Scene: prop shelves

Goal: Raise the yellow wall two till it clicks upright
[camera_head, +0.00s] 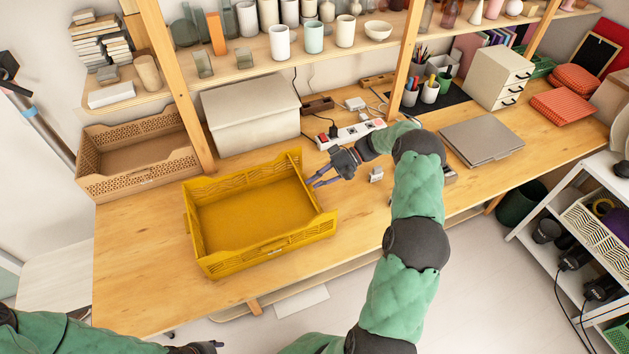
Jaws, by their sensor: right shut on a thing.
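A yellow folding crate (206,264) stands on the wooden desk, with its floor open to view. Its front wall and back wall (235,178) stand up. The right wall (322,219) is beside my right gripper; I cannot tell its exact tilt. My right gripper (314,182) reaches in from the right, its fingertips at this wall's upper part, and is shut on it. The fingers partly cover the wall there. My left gripper (212,346) is low at the bottom edge, away from the crate; its finger state is unclear.
A tan crate (140,180) and a lidded box (250,115) stand behind the yellow crate. A power strip (350,134) lies behind my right gripper. A laptop (481,139) lies to the right. Wooden posts hold the shelf above. The desk's front left is clear.

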